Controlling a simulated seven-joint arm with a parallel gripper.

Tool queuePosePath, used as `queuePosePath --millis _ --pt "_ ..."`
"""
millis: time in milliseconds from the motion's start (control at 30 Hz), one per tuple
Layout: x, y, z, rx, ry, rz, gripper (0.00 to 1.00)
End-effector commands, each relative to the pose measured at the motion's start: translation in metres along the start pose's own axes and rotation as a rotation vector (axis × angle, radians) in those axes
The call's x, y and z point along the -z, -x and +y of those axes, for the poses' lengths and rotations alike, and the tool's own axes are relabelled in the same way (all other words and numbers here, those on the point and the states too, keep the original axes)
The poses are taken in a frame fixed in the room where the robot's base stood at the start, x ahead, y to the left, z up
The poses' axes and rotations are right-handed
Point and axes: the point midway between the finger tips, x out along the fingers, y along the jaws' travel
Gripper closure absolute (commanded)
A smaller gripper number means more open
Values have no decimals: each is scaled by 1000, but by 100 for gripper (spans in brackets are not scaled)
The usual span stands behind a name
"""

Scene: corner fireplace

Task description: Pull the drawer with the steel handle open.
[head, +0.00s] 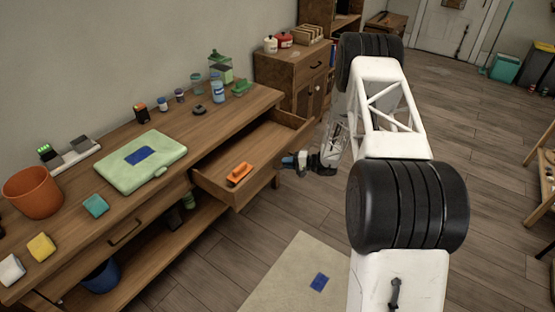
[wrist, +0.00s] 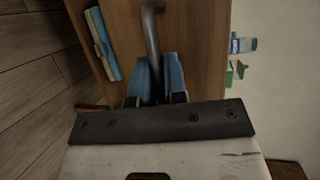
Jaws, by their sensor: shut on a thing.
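The drawer (head: 262,146) at the right end of the wooden workbench stands pulled well out, and its inside shows from above. An orange object (head: 239,174) lies in it. My gripper (head: 296,162) is at the outer side of the drawer's front. In the wrist view, the blue fingers of my gripper (wrist: 157,70) are shut on the grey steel handle (wrist: 151,32), one on each side of the bar. The handle is hidden in the head view.
A second drawer with a dark handle (head: 125,232) is shut at the bench's left. A green case (head: 142,163), an orange pot (head: 34,192) and several jars stand on the bench top. A wooden cabinet (head: 293,80) stands behind. The floor before the open drawer is clear apart from a mat (head: 290,280).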

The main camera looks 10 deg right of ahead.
Motion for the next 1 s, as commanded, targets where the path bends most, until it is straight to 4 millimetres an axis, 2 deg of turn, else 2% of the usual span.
queuePosePath --millis 200,500,533,600,1000 --pt "-4 11 2 -1 2 0 100" --pt "-4 12 2 -1 2 0 100" --pt "-4 12 2 0 2 0 86" --pt "-4 11 2 0 2 0 78" --pt "-4 15 2 -1 1 1 78"
